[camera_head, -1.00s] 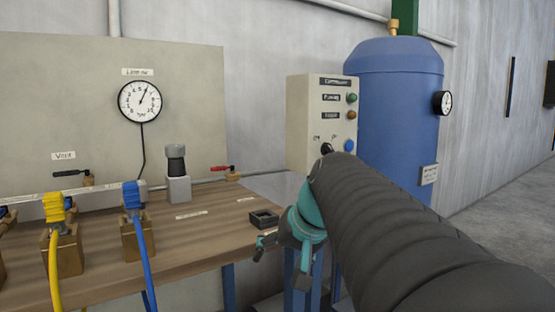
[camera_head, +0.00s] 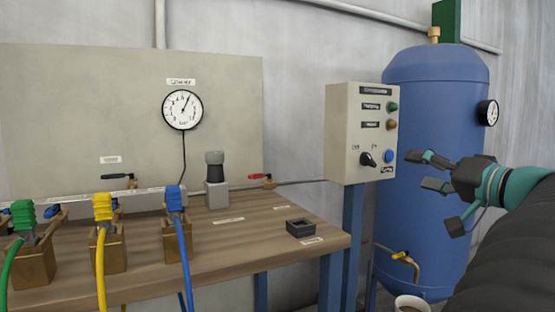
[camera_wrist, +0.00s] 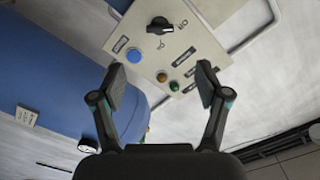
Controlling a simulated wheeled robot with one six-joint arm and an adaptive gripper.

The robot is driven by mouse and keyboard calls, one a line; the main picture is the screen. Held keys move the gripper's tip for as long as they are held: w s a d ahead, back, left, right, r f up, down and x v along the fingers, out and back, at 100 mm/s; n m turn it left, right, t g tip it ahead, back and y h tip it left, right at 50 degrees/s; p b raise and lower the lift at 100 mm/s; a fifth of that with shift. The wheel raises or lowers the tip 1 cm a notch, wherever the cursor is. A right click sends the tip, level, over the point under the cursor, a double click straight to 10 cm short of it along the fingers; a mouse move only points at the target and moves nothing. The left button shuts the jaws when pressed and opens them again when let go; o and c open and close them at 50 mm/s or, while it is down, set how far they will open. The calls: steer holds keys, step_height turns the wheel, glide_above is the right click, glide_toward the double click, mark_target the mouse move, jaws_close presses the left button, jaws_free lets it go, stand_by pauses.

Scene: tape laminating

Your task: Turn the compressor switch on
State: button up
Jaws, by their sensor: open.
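The compressor control box (camera_head: 345,132) is a beige panel on a blue post, left of the blue tank. Its black rotary switch (camera_head: 368,159) sits low on the front face, with a small label on each side above it. A blue button (camera_head: 389,156) is right of the switch; a green lamp (camera_head: 392,107) and an amber lamp (camera_head: 391,125) are above. My gripper (camera_head: 430,170) is open and empty, right of the box, in front of the tank. In the wrist view the switch (camera_wrist: 159,25) shows beyond and between the open fingers (camera_wrist: 163,88), apart from them.
The blue tank (camera_head: 430,100) with a gauge (camera_head: 488,112) stands behind my gripper. A brass drain valve (camera_head: 402,257) is below the tank.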

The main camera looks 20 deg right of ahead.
mark_target(372, 161)
steer(key=w, duration=0.4)
steer(key=w+p, duration=0.1)
steer(key=w, duration=0.4)
steer(key=w+a+p, duration=0.1)
steer(key=w, duration=0.3)
steer(key=shift+w, duration=0.15)
steer(key=shift+c, duration=0.3)
steer(key=c, duration=1.1)
